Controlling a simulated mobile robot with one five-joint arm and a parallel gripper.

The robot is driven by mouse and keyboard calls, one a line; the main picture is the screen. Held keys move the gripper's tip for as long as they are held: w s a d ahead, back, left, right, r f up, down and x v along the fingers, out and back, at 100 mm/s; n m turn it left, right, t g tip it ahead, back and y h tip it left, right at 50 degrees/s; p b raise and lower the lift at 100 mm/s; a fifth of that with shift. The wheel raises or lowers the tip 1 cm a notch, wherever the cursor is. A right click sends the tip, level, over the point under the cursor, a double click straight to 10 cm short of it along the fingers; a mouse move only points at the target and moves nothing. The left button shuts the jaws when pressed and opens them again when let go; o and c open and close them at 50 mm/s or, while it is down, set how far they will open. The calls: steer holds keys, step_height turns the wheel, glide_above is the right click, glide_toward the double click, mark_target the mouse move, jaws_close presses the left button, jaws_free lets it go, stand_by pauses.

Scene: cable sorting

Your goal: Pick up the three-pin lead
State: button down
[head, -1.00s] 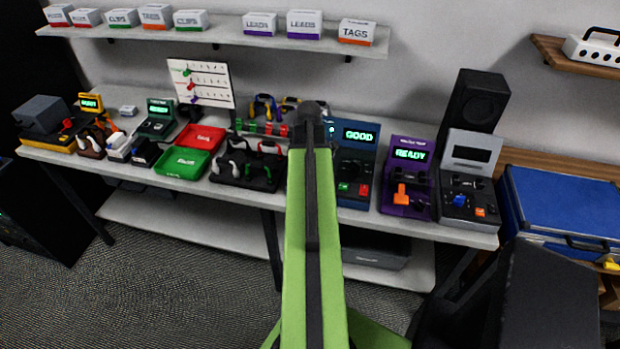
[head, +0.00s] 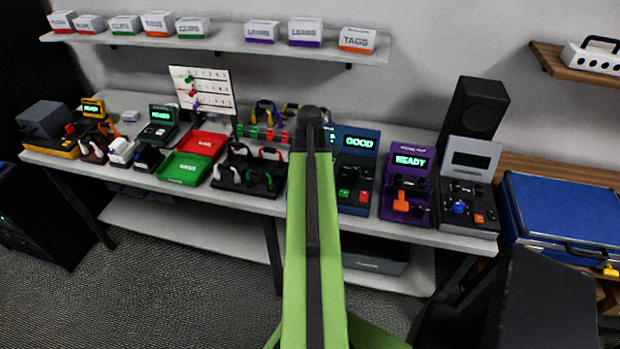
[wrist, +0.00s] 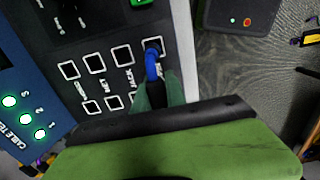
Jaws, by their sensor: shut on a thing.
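In the wrist view my gripper (wrist: 158,92) is shut on a blue lead (wrist: 152,64). The lead's upper end is at an outlined square socket on the cable tester's panel (wrist: 108,72); I cannot tell whether it is seated. Its pins are hidden, so I cannot tell if it is the three-pin lead. In the head view the blue tester (head: 358,143) reads GOOD, and my green arm hides my gripper and part of the tester.
A purple tester (head: 408,160) reading READY and a grey tester (head: 470,155) stand to the right. Left are a black lead rack (head: 238,188), a green tray (head: 183,168) and a red tray (head: 202,144). A blue case (head: 565,205) lies far right.

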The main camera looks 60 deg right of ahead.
step_height(320, 180, up, 4)
steer(key=p, duration=0.2)
steer(key=shift+f+p, duration=0.15)
steer(key=shift+p, duration=0.25)
steer(key=s+r+p, duration=0.9)
steer(key=s, duration=0.2)
steer(key=shift+s+d, duration=0.3)
steer(key=shift+d, duration=0.1)
